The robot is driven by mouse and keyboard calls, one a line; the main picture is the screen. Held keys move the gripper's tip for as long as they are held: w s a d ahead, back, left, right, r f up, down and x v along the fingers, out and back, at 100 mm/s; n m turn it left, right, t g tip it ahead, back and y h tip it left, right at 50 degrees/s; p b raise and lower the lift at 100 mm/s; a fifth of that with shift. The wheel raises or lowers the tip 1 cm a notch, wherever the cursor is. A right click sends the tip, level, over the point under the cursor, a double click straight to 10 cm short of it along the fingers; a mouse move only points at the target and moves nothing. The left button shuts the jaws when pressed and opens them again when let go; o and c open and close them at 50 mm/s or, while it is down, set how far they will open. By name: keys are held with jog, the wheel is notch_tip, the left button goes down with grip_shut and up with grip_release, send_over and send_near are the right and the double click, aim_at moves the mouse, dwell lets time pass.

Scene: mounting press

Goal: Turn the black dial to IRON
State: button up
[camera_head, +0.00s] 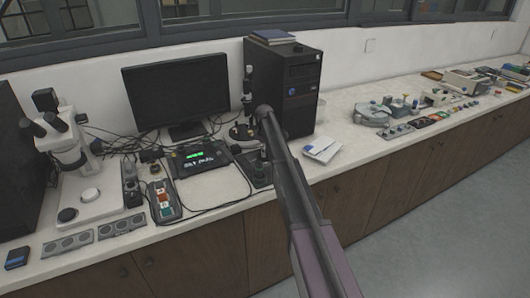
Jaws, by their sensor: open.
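I cannot make out a black dial marked IRON in this view. A dark control box with a green-lit display (195,155) lies on the bench in front of the monitor; its lettering is too small to read. A grey control box with coloured buttons (163,200) lies left of it. No mounting press is clearly recognisable. My arm rises from the bottom edge to a rounded dark end in front of the computer tower. I cannot see gripper fingers there.
The pale bench (345,115) runs along the wall. A microscope (75,160), a monitor (178,90), a computer tower (290,88) and cables crowd its left half. A round grey device (373,114) and small items stand farther right. The floor (455,220) at right is clear.

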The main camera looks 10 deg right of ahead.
jog(key=c, duration=0.9)
jog(key=shift+c, duration=0.2)
jog(key=shift+m, duration=0.4)
jog(key=m, duration=1)
jog(key=shift+w+d, duration=0.1)
jog(key=shift+d, duration=0.05)
jog(key=m, duration=0.7)
jog(key=shift+d, duration=0.1)
jog(key=m, duration=0.5)
jog(key=shift+d+m, duration=0.1)
jog(key=shift+m, duration=0.3)
